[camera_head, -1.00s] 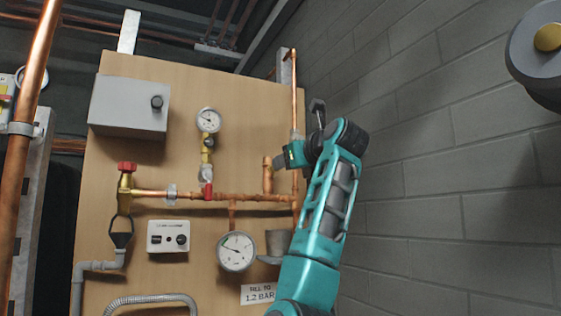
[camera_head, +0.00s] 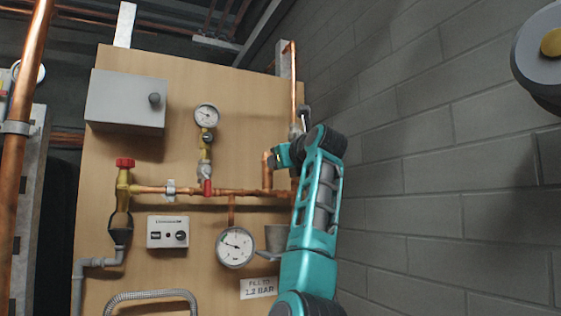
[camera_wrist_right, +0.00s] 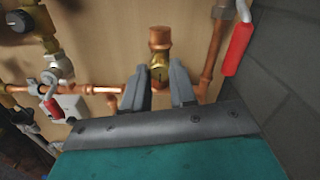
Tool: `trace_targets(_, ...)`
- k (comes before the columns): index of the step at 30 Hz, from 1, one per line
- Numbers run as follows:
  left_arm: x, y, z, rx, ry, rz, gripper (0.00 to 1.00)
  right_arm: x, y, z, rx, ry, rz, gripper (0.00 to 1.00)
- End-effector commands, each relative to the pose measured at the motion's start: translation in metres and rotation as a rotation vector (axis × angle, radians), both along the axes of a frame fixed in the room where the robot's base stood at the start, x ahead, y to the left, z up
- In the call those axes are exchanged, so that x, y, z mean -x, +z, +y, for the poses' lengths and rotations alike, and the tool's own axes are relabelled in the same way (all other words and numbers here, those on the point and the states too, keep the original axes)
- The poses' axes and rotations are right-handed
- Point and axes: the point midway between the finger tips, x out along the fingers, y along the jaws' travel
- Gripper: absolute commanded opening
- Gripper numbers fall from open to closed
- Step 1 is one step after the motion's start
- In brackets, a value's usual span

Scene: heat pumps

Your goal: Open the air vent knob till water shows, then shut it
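The air vent shows in the right wrist view as a brass body (camera_wrist_right: 158,74) under a copper cap (camera_wrist_right: 160,38). In the head view only its copper stub (camera_head: 267,168) shows clearly above the horizontal pipe; I cannot make out the knob for certain. My right gripper (camera_wrist_right: 161,68) is open, with one finger on each side of the brass body in that view. I cannot tell whether the fingers touch it. In the head view the right gripper (camera_head: 278,157) is beside the stub's top. No water is visible. My left gripper is not in view.
A grey cup (camera_head: 278,238) sits below the vent, partly behind my right arm. A pressure gauge (camera_head: 235,247) and a red-topped valve (camera_head: 124,163) are to the left. A red-handled lever (camera_wrist_right: 238,47) is right of the fingers. A brick wall (camera_head: 430,190) bounds the right side.

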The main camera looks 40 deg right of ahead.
Motion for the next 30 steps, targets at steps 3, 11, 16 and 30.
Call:
trace_targets(3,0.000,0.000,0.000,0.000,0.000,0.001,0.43,0.000,0.000,0.000,0.000,0.000,0.000,0.14)
trace_targets(11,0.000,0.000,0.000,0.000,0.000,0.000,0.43,0.000,0.000,0.000,0.001,0.000,-0.001,0.00)
trace_targets(16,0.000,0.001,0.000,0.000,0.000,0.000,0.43,0.000,0.001,0.000,0.017,0.000,0.005,0.00)
trace_targets(30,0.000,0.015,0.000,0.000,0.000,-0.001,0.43,0.000,0.002,0.001,0.303,0.000,0.096,0.00)
